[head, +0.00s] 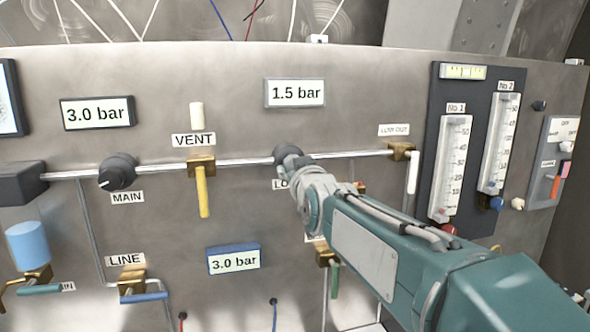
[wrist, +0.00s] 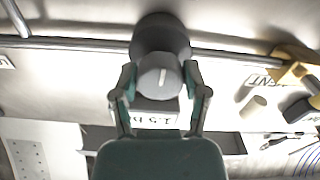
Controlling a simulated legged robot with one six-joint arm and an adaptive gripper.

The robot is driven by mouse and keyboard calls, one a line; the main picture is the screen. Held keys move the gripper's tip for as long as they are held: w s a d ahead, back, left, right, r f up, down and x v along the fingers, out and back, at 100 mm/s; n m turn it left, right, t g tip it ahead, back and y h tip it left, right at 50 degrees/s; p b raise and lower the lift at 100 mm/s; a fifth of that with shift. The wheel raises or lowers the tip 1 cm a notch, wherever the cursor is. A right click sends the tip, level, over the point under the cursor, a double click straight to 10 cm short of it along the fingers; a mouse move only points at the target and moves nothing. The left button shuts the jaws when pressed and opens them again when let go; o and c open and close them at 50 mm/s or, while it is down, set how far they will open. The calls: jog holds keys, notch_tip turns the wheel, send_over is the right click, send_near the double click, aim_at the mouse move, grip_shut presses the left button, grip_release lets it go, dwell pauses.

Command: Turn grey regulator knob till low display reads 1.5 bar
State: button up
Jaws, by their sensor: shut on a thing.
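The grey regulator knob (wrist: 160,76) shows in the wrist view with a white pointer line on its face. My gripper (wrist: 160,88) has one finger on each side of it and is shut on it. In the head view my gripper (head: 305,172) covers most of the knob, and only the dark regulator body (head: 287,152) shows behind it. The label below starts with "LO"; the rest is hidden by my arm. The display (head: 295,93) above this regulator reads 1.5 bar.
The MAIN knob (head: 117,172) and its 3.0 bar display (head: 96,113) are at left. The yellow VENT lever (head: 203,190) hangs down left of my gripper. A blue-framed display (head: 234,260) reads 3.0 bar. Two flow tubes (head: 452,168) stand at right, above my arm.

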jog(key=o, duration=1.1)
jog(key=shift+a, duration=0.1)
jog(key=shift+o, duration=0.2)
jog(key=shift+s, duration=0.1)
jog(key=v, duration=1.1)
jog(key=shift+s, duration=0.35)
jog(key=s+d+f+m+g+h, duration=0.2)
jog(key=s+d+f+g, duration=0.4)
jog(key=s+f, duration=0.5)
jog(key=s+d+f+m+g+h, duration=0.3)
jog(key=s+d+f+g, duration=0.2)
jog(key=s+f, duration=0.6)
notch_tip(320, 180, down, 3)
jog(key=d, duration=0.2)
jog(key=shift+d+g, duration=0.4)
